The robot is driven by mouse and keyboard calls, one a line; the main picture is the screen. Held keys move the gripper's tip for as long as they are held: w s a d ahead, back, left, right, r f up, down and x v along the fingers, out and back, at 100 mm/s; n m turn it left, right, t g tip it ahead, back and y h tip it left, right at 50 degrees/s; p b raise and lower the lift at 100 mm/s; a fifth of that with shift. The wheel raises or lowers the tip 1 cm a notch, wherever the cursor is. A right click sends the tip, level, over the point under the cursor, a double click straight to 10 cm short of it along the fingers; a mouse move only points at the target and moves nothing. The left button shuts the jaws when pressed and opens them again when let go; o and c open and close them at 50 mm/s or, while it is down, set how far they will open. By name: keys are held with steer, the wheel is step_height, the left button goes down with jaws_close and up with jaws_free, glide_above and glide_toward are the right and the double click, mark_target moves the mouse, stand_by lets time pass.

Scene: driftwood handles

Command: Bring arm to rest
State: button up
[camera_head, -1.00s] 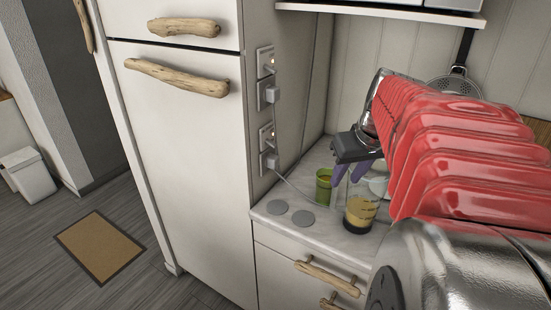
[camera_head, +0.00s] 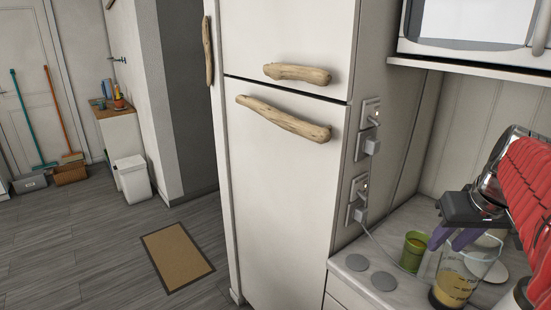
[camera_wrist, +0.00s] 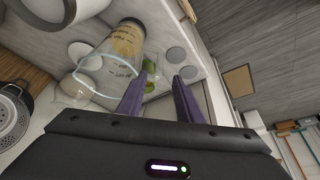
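My red-covered arm (camera_head: 535,190) reaches in from the right edge of the head view, bent over the counter. My gripper (camera_head: 455,243) has purple fingers pointing down, close to a clear measuring jug (camera_head: 452,288) with yellow-brown contents. In the wrist view the two fingers of my gripper (camera_wrist: 162,80) stand apart with nothing held between them. The jug (camera_wrist: 112,62) lies to the left of the fingers there. Whether a finger touches the jug I cannot tell.
A green cup (camera_head: 413,248) and two grey discs (camera_head: 370,272) are on the counter (camera_head: 395,222). A white fridge (camera_head: 280,190) with driftwood handles stands left of it. A microwave (camera_head: 470,25) sits above. Floor (camera_head: 90,240) is open at the left, with a brown mat (camera_head: 178,255).

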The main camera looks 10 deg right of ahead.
steer(key=s+a+f+n, duration=0.1)
steer(key=s+a+f, duration=0.1)
steer(key=a, duration=1.2)
steer(key=s+a+f+n+t+y, duration=0.1)
steer(key=a+f, duration=0.4)
steer(key=a, duration=0.9)
steer(key=shift+s+a+f+n, duration=0.3)
steer(key=shift+s+n, duration=0.4)
steer(key=shift+s, duration=0.45)
